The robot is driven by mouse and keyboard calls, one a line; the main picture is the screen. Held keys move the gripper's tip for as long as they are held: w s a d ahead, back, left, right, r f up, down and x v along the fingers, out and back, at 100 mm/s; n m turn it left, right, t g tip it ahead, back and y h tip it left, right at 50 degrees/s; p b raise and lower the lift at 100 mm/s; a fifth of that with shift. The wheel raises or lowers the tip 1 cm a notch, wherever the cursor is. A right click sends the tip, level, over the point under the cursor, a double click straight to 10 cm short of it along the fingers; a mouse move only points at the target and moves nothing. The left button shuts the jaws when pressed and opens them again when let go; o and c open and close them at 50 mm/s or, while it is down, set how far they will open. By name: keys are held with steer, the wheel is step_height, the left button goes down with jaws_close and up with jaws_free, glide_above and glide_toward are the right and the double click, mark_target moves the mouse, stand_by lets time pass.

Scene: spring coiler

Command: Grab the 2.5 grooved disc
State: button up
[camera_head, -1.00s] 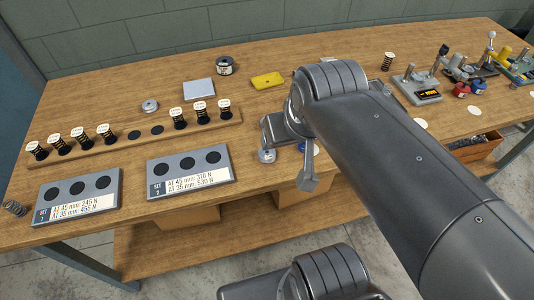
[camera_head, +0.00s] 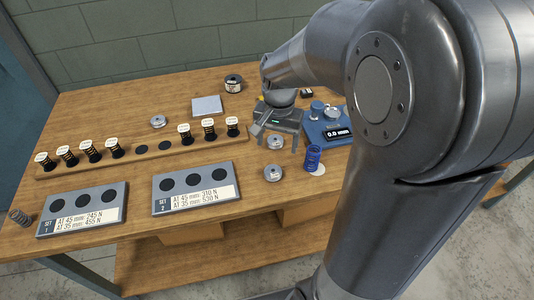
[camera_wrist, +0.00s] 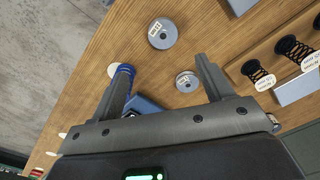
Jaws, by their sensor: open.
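Two grey metal discs lie on the table below my gripper (camera_head: 277,137). The farther disc (camera_head: 275,142) appears between and below the fingertips; the nearer disc (camera_head: 272,173) is close to the table's front edge. In the wrist view both show pale labels too small to read: the nearer disc (camera_wrist: 162,38) lies beyond the fingertips, and the farther disc (camera_wrist: 187,82) is beside the inner side of the right finger. My gripper (camera_wrist: 164,72) is open and empty, its fingers apart. A third grey disc (camera_head: 158,121) lies farther left; I cannot tell which is 2.5.
A blue spring (camera_head: 313,156) stands right of the gripper, close to one finger in the wrist view. Behind it is a blue gauge (camera_head: 326,130) reading 0.0 mm. A wooden spring rack (camera_head: 110,158) and two set plates (camera_head: 83,209) (camera_head: 195,188) are left.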

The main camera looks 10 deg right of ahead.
steer(key=f, duration=0.2)
glide_above(273, 170)
steer(key=f, duration=0.4)
steer(key=shift+d, duration=0.4)
steer(key=shift+s+a+f, duration=0.1)
steer(key=shift+a+f, duration=0.1)
steer(key=shift+f, duration=1.2)
steer(key=shift+a+f, duration=0.2)
steer(key=shift+f, duration=1.2)
steer(key=c, duration=1.2)
steer(key=shift+r, duration=0.15)
steer(key=shift+c, duration=0.2)
